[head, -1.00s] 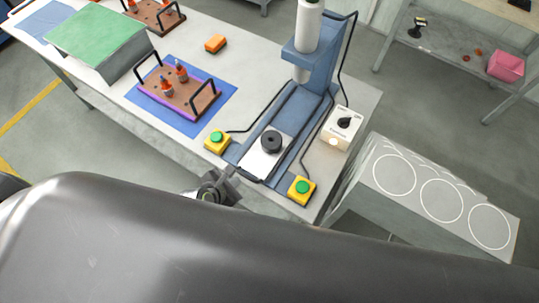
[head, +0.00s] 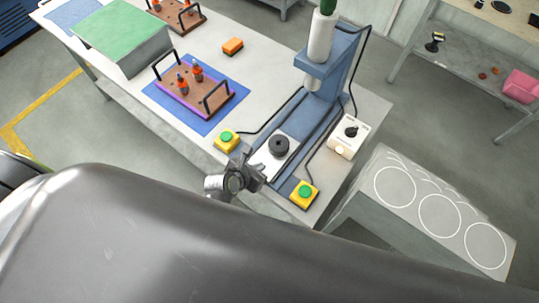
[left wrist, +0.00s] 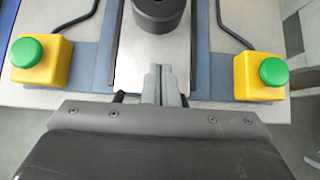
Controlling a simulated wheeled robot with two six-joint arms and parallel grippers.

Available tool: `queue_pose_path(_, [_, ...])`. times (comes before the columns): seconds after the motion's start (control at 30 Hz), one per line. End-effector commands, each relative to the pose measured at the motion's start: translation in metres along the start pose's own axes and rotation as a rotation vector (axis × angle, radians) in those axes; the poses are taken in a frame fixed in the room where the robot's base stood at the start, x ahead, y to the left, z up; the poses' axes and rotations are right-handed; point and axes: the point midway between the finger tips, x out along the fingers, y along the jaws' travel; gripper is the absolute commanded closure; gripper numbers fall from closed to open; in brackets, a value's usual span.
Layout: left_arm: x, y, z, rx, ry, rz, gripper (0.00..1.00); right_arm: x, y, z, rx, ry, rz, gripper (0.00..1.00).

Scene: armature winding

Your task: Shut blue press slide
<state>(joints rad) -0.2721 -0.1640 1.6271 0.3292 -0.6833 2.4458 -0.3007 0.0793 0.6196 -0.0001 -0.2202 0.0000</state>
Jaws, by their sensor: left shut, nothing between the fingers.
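The blue press (head: 328,75) stands at the right end of the table, its ram above a blue bed. Its slide (head: 265,160) is a pale metal plate at the front of the bed, with a dark round part (head: 279,146) on it. My left gripper (head: 258,172) is at the front end of the slide. In the left wrist view the closed fingers (left wrist: 160,85) overlap the front of the slide plate (left wrist: 128,60); I cannot tell whether they touch it. Nothing is between the fingers. My right gripper is not in view.
Yellow boxes with green buttons flank the slide, one on the left (head: 227,141) and one on the right (head: 304,194). A white control box (head: 347,138) stands right of the press.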

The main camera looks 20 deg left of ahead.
Motion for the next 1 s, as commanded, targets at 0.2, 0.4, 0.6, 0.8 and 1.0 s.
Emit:
queue_pose_path(0.2, [0.027, 0.001, 0.009, 0.002, -0.002, 0.0, 1.0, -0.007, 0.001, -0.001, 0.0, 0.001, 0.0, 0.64])
queue_pose_path(0.4, [0.043, 0.0, 0.023, 0.0, -0.001, 0.0, 1.0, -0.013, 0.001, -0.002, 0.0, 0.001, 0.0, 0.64])
queue_pose_path(0.6, [0.05, 0.0, 0.028, 0.001, 0.0, 0.001, 1.0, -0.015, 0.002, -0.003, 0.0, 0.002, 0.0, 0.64])
queue_pose_path(0.8, [0.05, 0.0, 0.028, 0.001, 0.0, 0.001, 1.0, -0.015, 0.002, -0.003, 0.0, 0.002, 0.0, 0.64])
queue_pose_path(1.0, [0.051, 0.001, 0.029, 0.001, -0.001, 0.001, 1.0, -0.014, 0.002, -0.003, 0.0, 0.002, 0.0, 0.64])
